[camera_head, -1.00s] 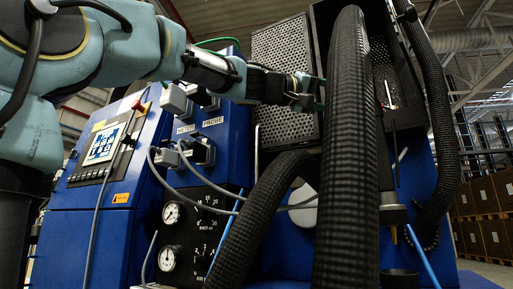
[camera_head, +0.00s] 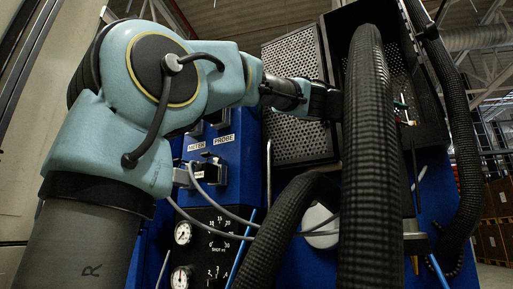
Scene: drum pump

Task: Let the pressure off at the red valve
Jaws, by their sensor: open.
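The red valve (camera_head: 405,99) is a small red handle on a brass fitting inside the dark open housing at the right, just right of the thick black hose. It is small in the picture and partly covered. My gripper (camera_head: 398,104) reaches in from the left, and its body passes behind the thick hose. Small green fingertip parts show on the hose's right side, close to the valve. My gripper is open. Whether its fingers touch the valve or stand around it cannot be told, as the hose hides most of them.
A thick ribbed black hose (camera_head: 368,160) stands in front of my gripper, and another hose (camera_head: 455,130) hangs at the right. A perforated metal panel (camera_head: 292,60) is behind my wrist. The blue cabinet (camera_head: 238,150) carries gauges (camera_head: 182,234) and grey cables below my arm.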

